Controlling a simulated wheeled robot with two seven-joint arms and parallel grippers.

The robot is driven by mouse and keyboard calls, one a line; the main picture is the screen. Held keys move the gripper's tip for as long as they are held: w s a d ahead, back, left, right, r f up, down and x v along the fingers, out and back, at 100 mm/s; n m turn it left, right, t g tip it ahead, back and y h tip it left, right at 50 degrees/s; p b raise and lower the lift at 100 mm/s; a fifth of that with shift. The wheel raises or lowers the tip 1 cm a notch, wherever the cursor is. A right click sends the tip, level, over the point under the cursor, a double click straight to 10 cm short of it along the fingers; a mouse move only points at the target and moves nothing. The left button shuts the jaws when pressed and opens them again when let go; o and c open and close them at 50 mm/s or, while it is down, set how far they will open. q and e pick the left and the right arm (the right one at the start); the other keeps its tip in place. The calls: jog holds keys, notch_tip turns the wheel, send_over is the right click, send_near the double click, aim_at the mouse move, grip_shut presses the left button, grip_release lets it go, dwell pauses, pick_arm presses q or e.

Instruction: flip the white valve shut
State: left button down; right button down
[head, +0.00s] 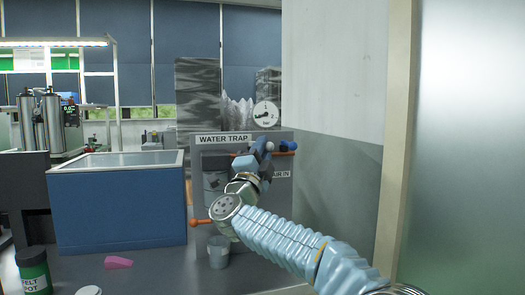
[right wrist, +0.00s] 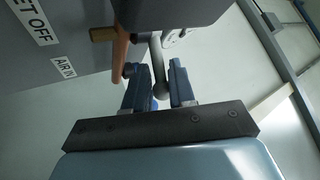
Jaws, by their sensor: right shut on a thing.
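The panel labelled WATER TRAP (head: 223,139) stands ahead. My right gripper (head: 266,148) is at its upper right part; the gripper hides much of what is there. In the right wrist view, a pale grey lever with a ball end, which looks like the white valve's handle (right wrist: 157,68), comes down between the two blue fingers of my right gripper (right wrist: 160,90). The gripper is shut on this lever near its ball. The lever's pivot is hidden behind a dark housing. My left gripper is not in view.
An orange-brown bar (right wrist: 121,42) lies close beside the fingers. An orange-handled lever (head: 201,222) sticks out at the panel's lower left. A grey bucket (head: 218,252) stands below. A blue tank (head: 120,208) is to the left, with a pink piece (head: 118,262) before it.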

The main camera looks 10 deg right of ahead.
jog(key=c, duration=1.2)
grip_release()
jog(key=shift+d, duration=0.1)
jog(key=shift+c, duration=0.2)
jog(key=b+v, duration=0.5)
jog(key=v, duration=0.9)
jog(key=shift+w, duration=0.1)
